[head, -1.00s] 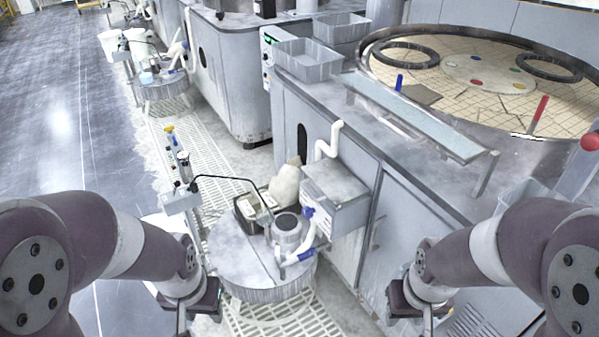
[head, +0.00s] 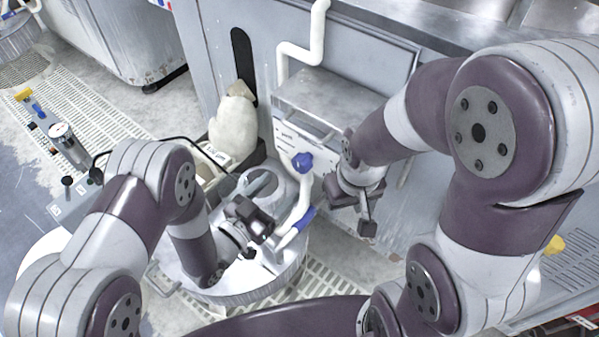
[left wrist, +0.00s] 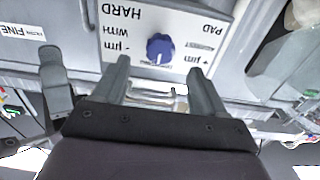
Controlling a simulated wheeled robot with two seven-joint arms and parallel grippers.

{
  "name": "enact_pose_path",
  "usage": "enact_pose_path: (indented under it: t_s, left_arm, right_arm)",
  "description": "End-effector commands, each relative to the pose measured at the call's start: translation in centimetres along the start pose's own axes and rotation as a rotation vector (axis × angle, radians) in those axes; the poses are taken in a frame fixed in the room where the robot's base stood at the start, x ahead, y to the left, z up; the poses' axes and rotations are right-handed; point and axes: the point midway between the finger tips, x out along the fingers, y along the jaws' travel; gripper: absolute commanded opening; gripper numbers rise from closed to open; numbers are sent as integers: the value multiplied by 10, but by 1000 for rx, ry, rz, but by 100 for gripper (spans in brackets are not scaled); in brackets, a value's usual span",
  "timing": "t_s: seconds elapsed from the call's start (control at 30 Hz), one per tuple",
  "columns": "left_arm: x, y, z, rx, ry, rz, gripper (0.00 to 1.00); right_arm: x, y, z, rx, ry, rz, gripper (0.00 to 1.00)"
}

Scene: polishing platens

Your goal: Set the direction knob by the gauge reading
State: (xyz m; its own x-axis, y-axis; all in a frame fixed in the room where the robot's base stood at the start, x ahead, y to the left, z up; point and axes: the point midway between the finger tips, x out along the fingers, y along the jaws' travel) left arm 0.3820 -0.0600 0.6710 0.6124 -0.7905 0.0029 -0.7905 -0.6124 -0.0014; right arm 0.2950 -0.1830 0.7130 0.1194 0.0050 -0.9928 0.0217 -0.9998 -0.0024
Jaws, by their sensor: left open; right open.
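The blue direction knob (left wrist: 160,48) sits on a white label panel (left wrist: 118,28) that appears upside down in the left wrist view. Its labels include "HARD", "PAD", "WITH", "-µm" and "+µm". A small pale mark shows at the knob's lower edge; its exact setting is hard to tell. In the head view the blue knob (head: 302,162) is on the front of the grey box. My left gripper (left wrist: 161,78) is open, its fingers apart below the knob, not touching it. My right gripper (head: 362,212) is open beside the box. A round gauge (head: 62,131) stands at left, its reading too small to read.
A white hose (head: 298,205) with a blue band rises close to the knob. A round drum-like stand (head: 285,278) lies beneath my left gripper. A pale sack-like object (head: 234,128) stands left of the grey box (head: 335,98). A white pipe (head: 299,50) runs above it.

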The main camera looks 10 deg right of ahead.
Motion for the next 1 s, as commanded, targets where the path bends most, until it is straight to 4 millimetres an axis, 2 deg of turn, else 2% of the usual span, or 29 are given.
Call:
enact_pose_path:
  t_s: [0.1,0.3,0.47,0.7,0.77,0.8,0.87,0.9,1.0]
  left_arm:
    - [32,1,2,3,3,3,71]
    - [72,0,2,0,0,0,71]
    - [85,-1,0,0,-1,-3,71]
    - [86,-1,0,0,-2,-4,71]
    - [86,-1,0,0,-2,-4,55]
    - [86,-1,0,0,-2,-3,42]
    - [86,-1,0,0,-2,-3,22]
    - [86,-1,0,0,-2,-3,18]
    - [86,-1,0,-1,-2,-3,18]
  right_arm:
    - [8,0,1,0,0,0,43]
    - [15,0,2,0,0,0,43]
    - [17,0,2,0,0,0,43]
    - [16,0,2,0,0,0,43]
    - [16,0,2,0,0,0,43]
    - [16,0,2,0,0,0,43]
    - [16,0,2,0,0,0,43]
    - [16,0,2,0,-1,0,43]
    - [16,0,2,0,-1,0,43]
